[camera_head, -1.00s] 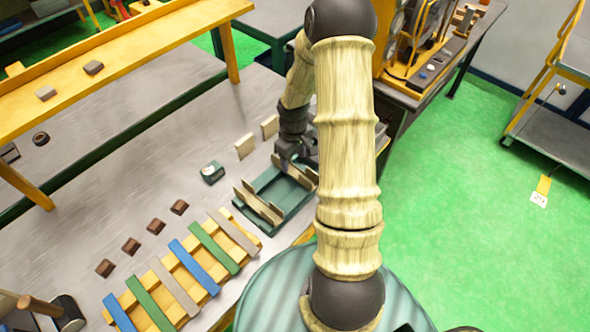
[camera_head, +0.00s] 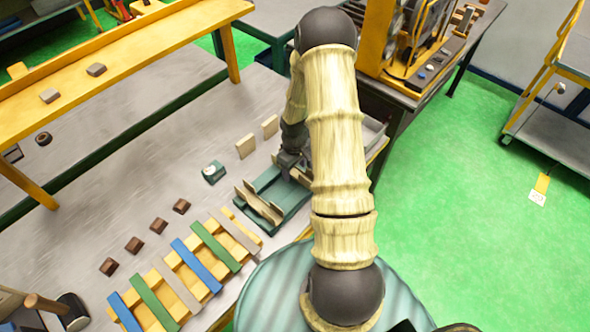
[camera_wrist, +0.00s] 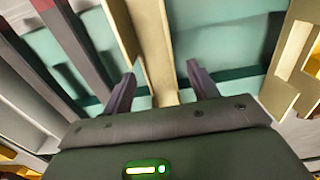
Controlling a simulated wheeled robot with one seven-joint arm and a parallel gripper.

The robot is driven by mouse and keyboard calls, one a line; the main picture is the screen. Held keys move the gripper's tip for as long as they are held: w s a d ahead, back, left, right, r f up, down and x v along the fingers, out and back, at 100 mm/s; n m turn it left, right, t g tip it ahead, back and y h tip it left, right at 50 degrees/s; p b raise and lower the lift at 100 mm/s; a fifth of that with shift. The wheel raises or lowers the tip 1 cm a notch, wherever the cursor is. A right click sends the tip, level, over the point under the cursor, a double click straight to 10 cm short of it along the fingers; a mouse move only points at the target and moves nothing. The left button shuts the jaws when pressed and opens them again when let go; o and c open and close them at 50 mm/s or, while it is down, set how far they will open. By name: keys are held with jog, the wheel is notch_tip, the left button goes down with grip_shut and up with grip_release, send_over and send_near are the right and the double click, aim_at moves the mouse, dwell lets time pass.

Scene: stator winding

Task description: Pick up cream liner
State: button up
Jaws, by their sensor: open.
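My gripper (camera_wrist: 161,88) is open, with its two dark fingers apart. In the wrist view a cream liner (camera_wrist: 155,50), a long upright strip with a thinner cream edge beside it, runs between the fingertips. I cannot tell whether the fingertips reach down past its top. Below it is a teal tray (camera_wrist: 222,52). In the head view my gripper (camera_head: 291,165) is over the far right part of the teal tray (camera_head: 291,203), partly hidden by my arm. Other cream strips (camera_head: 258,205) stand at the tray's left end.
Two cream blocks (camera_head: 245,146) (camera_head: 270,126) stand behind the tray. Several brown blocks (camera_head: 158,225) and a yellow rack with coloured strips (camera_head: 190,265) lie front left.

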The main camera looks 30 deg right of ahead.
aim_at(295, 173)
jog(key=c, duration=0.9)
jog(key=shift+o, duration=0.2)
jog(key=shift+r, duration=0.1)
notch_tip(295, 173, up, 10)
jog(key=b, duration=0.2)
dwell(0.4)
